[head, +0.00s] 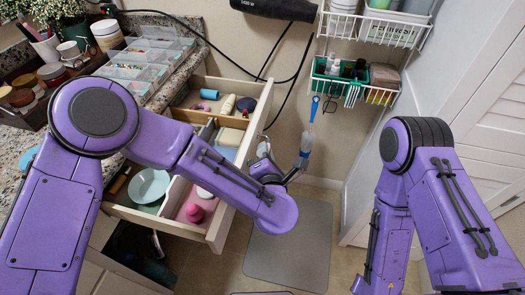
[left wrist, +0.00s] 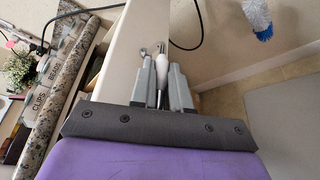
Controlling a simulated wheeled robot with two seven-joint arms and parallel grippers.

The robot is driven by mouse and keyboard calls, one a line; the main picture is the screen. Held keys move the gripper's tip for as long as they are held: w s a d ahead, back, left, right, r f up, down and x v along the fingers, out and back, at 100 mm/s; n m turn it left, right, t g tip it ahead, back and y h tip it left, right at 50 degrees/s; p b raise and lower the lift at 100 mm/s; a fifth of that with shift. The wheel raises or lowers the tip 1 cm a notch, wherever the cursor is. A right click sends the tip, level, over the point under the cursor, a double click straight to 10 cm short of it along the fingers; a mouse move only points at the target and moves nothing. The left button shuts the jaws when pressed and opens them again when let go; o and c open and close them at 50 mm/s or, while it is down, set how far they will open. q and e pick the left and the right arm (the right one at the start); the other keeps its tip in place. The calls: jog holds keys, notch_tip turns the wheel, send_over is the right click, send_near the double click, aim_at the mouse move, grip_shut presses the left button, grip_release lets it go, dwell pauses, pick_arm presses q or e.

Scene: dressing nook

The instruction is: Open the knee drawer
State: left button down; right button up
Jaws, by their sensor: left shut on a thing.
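The knee drawer (head: 254,122) is pulled out from under the granite counter, with its divided inside showing. My left gripper (head: 264,158) is at the outer side of the drawer front, partly hidden by my own arm. In the left wrist view, the gripper (left wrist: 160,82) is shut on the drawer's metal handle (left wrist: 160,49), against the pale drawer front (left wrist: 136,42). My right arm shows at the right of the head view, but its gripper is out of view.
A clear organizer (head: 145,62) and several cups stand on the counter (head: 185,70). A grey mat (head: 290,250) lies on the floor.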

pick_arm(q)
jog(key=c, duration=1.5)
grip_release()
jog(key=shift+o, duration=0.2)
jog(key=p+v, duration=0.1)
jog(key=v, duration=0.9)
jog(key=shift+s, duration=0.2)
